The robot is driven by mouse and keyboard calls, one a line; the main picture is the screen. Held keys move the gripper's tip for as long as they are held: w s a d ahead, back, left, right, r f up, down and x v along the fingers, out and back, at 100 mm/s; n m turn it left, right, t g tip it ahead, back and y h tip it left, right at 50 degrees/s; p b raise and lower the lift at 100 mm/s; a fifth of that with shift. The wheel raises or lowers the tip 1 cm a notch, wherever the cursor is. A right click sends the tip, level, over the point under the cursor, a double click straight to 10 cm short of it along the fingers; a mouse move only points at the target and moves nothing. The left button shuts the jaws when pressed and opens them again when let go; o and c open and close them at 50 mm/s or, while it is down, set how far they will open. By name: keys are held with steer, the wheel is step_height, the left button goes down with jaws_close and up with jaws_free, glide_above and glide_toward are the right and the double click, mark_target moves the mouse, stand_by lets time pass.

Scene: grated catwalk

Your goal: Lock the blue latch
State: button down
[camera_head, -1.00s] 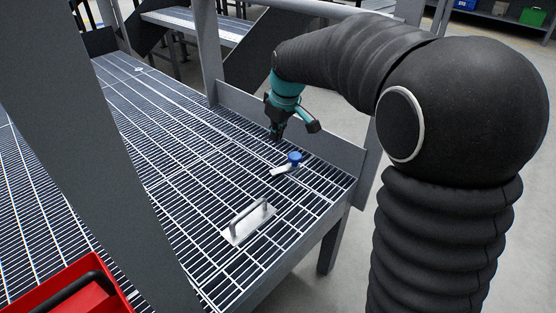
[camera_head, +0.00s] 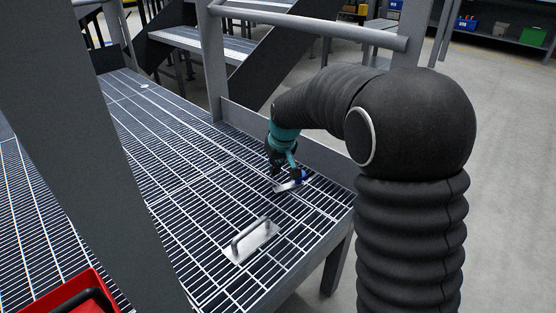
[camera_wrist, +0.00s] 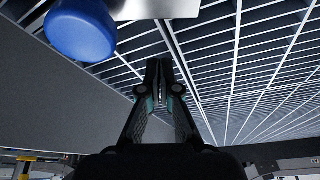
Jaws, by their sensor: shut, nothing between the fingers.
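The blue latch is a blue knob on a light metal plate on the grating. In the head view the blue knob (camera_head: 304,176) is partly hidden by my gripper (camera_head: 277,186), and its metal plate (camera_head: 289,185) shows beside the fingers. In the wrist view the round blue knob (camera_wrist: 80,30) is large at the top left, next to the plate (camera_wrist: 155,9). My gripper (camera_wrist: 159,66) is shut and empty, its fingertips below the plate in that picture. I cannot tell whether the fingers touch the latch.
A metal plate with a raised handle (camera_head: 252,240) lies on the grating (camera_head: 160,190) nearer the camera. A grey kick plate (camera_head: 325,160) runs along the grating's edge behind the latch. A grey post (camera_head: 85,150) and a red box (camera_head: 72,290) stand at the left.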

mark_target(279, 183)
steer(key=shift+f, duration=0.6)
steer(key=shift+s+d+r, duration=0.1)
steer(key=shift+s+d, duration=0.25)
steer(key=shift+s, duration=0.5)
steer(key=shift+s+d+r, duration=0.1)
steer(key=shift+s+d, duration=0.25)
steer(key=shift+s, duration=0.5)
